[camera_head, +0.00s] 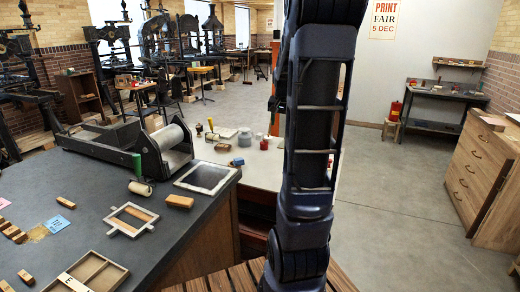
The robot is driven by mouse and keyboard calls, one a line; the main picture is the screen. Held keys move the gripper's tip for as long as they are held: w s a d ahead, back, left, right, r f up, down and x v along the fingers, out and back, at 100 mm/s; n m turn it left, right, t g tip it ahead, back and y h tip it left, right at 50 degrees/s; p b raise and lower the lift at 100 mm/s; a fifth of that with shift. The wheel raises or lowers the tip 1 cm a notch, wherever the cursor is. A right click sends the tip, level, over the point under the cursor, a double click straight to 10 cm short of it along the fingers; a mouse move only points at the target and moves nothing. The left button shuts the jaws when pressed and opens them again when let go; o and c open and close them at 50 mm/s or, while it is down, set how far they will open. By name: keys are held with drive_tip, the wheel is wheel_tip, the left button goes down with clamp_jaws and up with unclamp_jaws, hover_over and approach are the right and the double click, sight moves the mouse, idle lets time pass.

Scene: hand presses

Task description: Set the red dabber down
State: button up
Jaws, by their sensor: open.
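A small red item (264,144) stands on the pale tabletop (262,171) behind the dark bench, close to the left side of my arm. It may be the red dabber, but it is too small to be sure. My arm rises through the middle of the view and hides part of that tabletop. My gripper is not in view, so what it is near cannot be seen.
The dark bench (100,205) holds a roller press (166,150), a framed screen (203,178), a wooden frame (132,219) and wood blocks.

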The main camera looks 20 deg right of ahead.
drive_tip(key=s+a+r+n, duration=0.1)
drive_tip(key=s+a+n, duration=0.2)
drive_tip(key=s+a, duration=0.7)
drive_tip(key=s+a+r+n+y, duration=0.1)
drive_tip(key=s+a+n, duration=0.3)
drive_tip(key=s+a, duration=0.6)
drive_tip(key=shift+s+a+r+n+t, duration=0.3)
drive_tip(key=shift+s+r+t, duration=0.1)
drive_tip(key=shift+s, duration=2.45)
